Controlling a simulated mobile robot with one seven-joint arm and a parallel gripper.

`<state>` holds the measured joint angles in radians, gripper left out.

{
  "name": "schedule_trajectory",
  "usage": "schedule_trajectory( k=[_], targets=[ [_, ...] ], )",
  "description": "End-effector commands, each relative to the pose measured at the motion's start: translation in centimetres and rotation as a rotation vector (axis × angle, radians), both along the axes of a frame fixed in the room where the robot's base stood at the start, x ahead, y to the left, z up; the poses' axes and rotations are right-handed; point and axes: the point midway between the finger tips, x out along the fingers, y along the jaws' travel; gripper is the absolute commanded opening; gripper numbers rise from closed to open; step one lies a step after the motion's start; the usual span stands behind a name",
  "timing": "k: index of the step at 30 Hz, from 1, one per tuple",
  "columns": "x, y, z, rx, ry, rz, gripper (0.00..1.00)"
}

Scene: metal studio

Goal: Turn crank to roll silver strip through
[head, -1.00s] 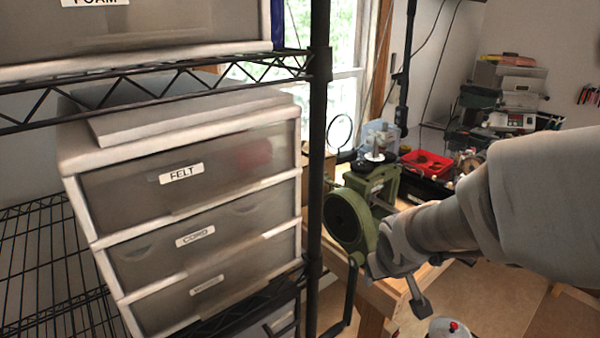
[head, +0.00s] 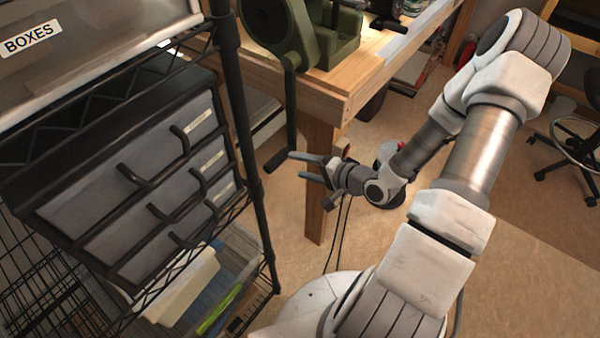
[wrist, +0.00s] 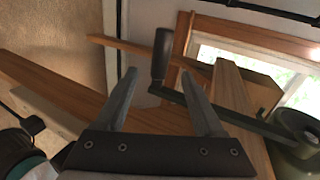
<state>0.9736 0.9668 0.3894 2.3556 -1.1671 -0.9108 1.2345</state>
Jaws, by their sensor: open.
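The green rolling mill (head: 284,30) stands at the bench corner, cut off at the top of the head view. Its dark crank arm (head: 290,95) hangs down past the bench edge, with the handle (head: 279,158) at its lower end. My gripper (head: 298,167) is open and empty, its fingers pointing left toward the handle. In the wrist view, the black handle (wrist: 161,55) appears beyond and between the open fingertips (wrist: 159,74), apart from them as far as I can tell. The crank arm (wrist: 235,118) runs right to the mill (wrist: 297,128). I cannot make out the silver strip with certainty.
A wooden bench (head: 325,85) with a thick leg (head: 318,185) is behind my gripper. A black wire shelf post (head: 240,120) with drawers (head: 140,190) stands close on the left. A stool (head: 570,140) is at the right. Open floor (head: 430,150) lies beyond my arm.

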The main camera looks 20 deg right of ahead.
Motion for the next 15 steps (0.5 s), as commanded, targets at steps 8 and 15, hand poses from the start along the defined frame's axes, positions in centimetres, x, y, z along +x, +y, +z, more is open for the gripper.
schedule_trajectory(
  k=[8, 15],
  targets=[
    [1.1, 1.2, -1.3, 0.083, -0.015, -0.018, 0.7],
    [4.6, 3.5, -3.0, 0.08, -0.015, -0.017, 0.7]
  ],
)
